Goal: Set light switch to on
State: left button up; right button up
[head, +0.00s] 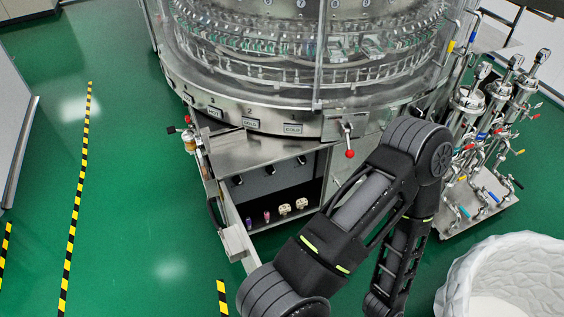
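The rotary washer (250,122) stands at the top middle, a round steel machine with a clear guard. Below its rim is an open cabinet with a dark recess (283,185). Several small black knobs, one at the left (237,180), sit on its back panel. Small purple, pink and beige parts, such as a beige one (284,209), show along its lower edge. I cannot tell which of these, if any, is the light switch, or its setting. One of my black arms crosses the lower middle, in front of the cabinet's right side. Neither gripper is in view.
A red-ball lever (350,153) sticks out under the rim. An open cabinet door (222,205) juts forward at the left. Piping with valves (490,130) stands right, and a white textured tub (510,270) is lower right. Green floor (130,200) is clear at left.

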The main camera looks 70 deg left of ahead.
aim_at(301, 160)
jog(key=i+u, duration=0.25)
jog(key=u, duration=0.2)
jog(key=i+u, duration=0.2)
jog(key=u, duration=0.2)
jog(key=i+l+u, duration=0.1)
jog(key=i+u, duration=0.15)
jog(key=u, duration=0.2)
jog(key=i+l+u, duration=0.15)
jog(key=u, duration=0.25)
